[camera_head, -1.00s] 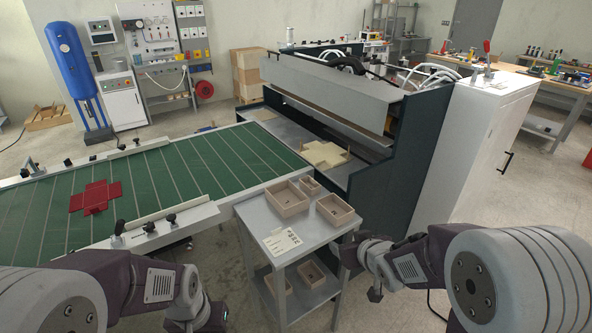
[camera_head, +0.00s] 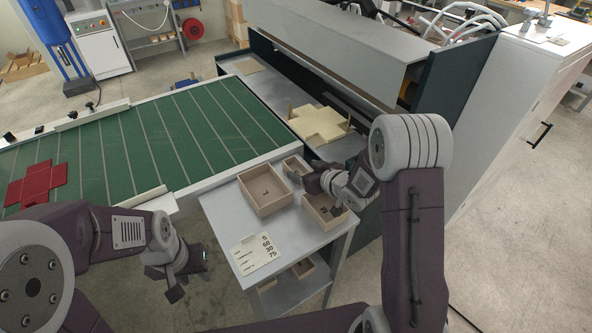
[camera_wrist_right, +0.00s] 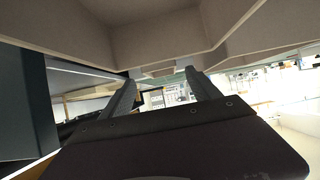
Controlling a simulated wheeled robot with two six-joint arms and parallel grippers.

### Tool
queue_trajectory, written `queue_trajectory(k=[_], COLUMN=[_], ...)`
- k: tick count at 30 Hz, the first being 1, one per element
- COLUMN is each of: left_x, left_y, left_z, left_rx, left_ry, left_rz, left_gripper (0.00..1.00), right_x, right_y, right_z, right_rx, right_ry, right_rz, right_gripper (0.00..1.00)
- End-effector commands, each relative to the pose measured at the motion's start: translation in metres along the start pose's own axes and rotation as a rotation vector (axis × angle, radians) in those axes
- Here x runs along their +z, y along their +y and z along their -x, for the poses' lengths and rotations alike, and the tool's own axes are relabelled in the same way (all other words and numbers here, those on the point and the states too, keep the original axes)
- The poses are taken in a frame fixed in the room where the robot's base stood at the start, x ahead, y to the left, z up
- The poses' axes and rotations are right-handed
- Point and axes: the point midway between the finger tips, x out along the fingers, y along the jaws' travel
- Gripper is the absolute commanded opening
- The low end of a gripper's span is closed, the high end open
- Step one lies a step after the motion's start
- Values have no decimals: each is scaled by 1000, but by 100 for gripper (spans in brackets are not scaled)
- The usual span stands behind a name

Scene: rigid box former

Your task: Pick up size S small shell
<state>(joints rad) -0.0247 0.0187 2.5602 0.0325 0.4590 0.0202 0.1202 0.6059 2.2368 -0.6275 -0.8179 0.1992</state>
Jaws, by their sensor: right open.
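Three beige open-top shells stand on the grey cart top in the head view: a large one (camera_head: 264,188), the smallest (camera_head: 293,167) behind it, and a medium one (camera_head: 324,213) at the right. My right gripper (camera_head: 308,183) is at the smallest and medium shells, pointing left and partly covering them. In the right wrist view its two fingers (camera_wrist_right: 160,92) are apart with nothing between them. A beige shell fills the top of that view; which shell cannot be told. My left gripper (camera_head: 178,284) hangs left of the cart, its jaws unclear.
A printed card (camera_head: 254,252) lies on the cart (camera_head: 222,210), with more shells on its lower shelf. A green conveyor (camera_head: 130,140) carries a red flat blank (camera_head: 37,183). A cream blank (camera_head: 320,122) lies on the machine bed behind the cart.

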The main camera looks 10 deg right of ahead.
Motion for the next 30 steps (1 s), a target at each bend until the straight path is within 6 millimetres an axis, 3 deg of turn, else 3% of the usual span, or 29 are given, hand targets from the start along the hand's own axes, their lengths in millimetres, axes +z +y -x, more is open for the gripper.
queue_trajectory(k=[5,13,20,21,27,28,30], left_x=[0,-1,-1,-1,-1,-1,-1], left_y=[0,0,0,0,0,0,0], left_z=[1,5,5,5,5,5,5], left_rx=[0,0,0,0,0,0,0], left_ry=[0,0,0,0,0,0,0], left_rz=[0,0,0,0,0,0,0], left_gripper=[36,36,36,36,36,36,36], right_x=[0,-1,-1,-1,-1,-1,-1], right_y=[0,-2,-1,-1,-1,-1,-1], right_z=[-8,-52,-56,-56,-56,-56,-56], right_rx=[0,-1,0,0,0,0,0], right_ry=[-1,-1,0,0,0,0,0], right_rz=[0,1,0,0,0,0,0], right_gripper=[71,71,71,68,12,7,6])
